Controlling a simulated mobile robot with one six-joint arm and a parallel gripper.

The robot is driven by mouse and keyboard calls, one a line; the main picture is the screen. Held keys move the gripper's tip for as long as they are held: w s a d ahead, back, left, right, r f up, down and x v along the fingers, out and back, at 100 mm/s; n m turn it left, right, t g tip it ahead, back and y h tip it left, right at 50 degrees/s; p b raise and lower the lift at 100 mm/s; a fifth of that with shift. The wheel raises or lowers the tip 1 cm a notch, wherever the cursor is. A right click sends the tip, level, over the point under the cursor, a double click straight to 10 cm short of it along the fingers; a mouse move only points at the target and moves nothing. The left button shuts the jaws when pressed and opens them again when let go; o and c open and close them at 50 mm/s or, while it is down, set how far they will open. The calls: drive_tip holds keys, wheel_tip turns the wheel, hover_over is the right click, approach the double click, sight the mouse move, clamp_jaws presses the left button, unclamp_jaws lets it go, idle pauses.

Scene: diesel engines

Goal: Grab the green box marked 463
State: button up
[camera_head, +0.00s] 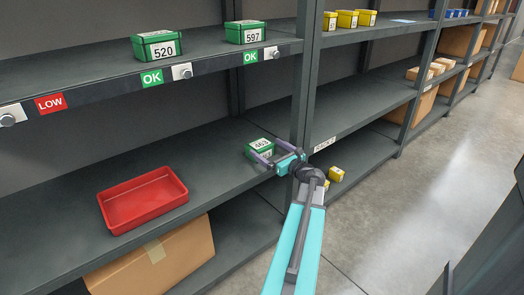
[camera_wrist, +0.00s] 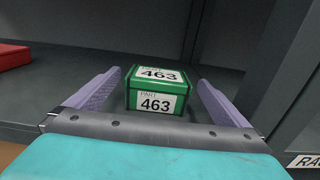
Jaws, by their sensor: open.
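The green box marked 463 (camera_head: 261,146) sits on the middle shelf near the rack's upright post. In the wrist view the green box (camera_wrist: 157,90) shows its white 463 labels on the top and front. My gripper (camera_head: 263,157) is open, with its purple fingers reaching over the shelf toward the box. In the wrist view the fingers of my gripper (camera_wrist: 158,88) stand one on each side of the box, with a gap on both sides. The fingers partly hide the box's front in the head view.
A red tray (camera_head: 143,203) stands on the same shelf to the left. Green boxes marked 520 (camera_head: 157,46) and 597 (camera_head: 245,32) sit on the shelf above. The upright post (camera_head: 303,80) is close on the right. A cardboard box (camera_head: 155,258) is below.

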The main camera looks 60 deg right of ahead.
sight(263, 145)
drive_tip(key=shift+x, duration=1.9)
drive_tip(key=shift+b+x, duration=0.8)
drive_tip(key=shift+x, duration=1.75)
drive_tip(key=shift+f, duration=0.1)
drive_tip(key=c, duration=1.3)
drive_tip(key=shift+c, duration=0.2)
